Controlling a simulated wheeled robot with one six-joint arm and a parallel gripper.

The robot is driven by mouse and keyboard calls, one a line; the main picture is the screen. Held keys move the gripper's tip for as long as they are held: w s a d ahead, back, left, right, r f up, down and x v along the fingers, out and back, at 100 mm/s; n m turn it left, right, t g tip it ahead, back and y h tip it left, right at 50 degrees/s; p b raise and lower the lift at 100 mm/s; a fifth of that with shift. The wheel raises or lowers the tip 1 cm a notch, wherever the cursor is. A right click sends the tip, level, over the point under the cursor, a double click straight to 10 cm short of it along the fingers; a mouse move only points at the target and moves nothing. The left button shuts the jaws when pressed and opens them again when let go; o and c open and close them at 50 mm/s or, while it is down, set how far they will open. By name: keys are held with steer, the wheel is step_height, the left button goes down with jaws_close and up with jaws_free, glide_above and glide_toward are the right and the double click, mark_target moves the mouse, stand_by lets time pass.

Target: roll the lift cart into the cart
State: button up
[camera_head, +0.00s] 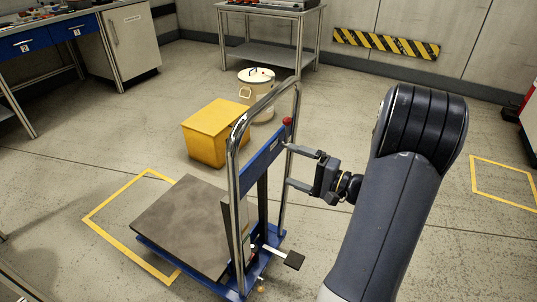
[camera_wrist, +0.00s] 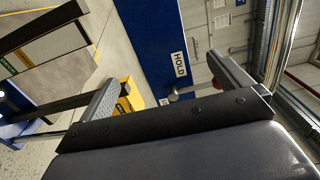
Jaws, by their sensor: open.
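The lift cart is blue, with a dark grey platform (camera_head: 182,226), a chrome push handle (camera_head: 236,150) and a black foot pedal (camera_head: 293,261). It stands on the floor left of my arm in the head view. My gripper (camera_head: 289,165) is open, its fingers pointing at the handle end, close to the right chrome post and the blue panel. I cannot tell whether they touch. In the wrist view, the blue panel (camera_wrist: 153,40) with a HOLD label lies between and beyond my open fingers (camera_wrist: 165,85). No separate second cart is clearly identifiable.
A yellow floor outline (camera_head: 108,242) is partly covered by the lift cart; another (camera_head: 507,179) lies at right. A yellow box (camera_head: 212,133) and a cream drum (camera_head: 262,77) stand behind the lift cart. A grey table (camera_head: 270,53) and workbench (camera_head: 60,40) stand farther back.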

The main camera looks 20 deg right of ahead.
mark_target(268, 158)
steer(key=b+x, duration=0.2)
steer(key=x, duration=0.6)
steer(key=shift+w+a+f, duration=0.15)
steer(key=shift+w+a, duration=0.4)
steer(key=shift+w, duration=0.2)
steer(key=shift+c, duration=0.5)
steer(key=shift+s, duration=0.1)
steer(key=c, duration=1.9)
steer(key=shift+f+b, duration=0.15)
steer(key=shift+b, duration=0.15)
steer(key=shift+c, duration=0.4)
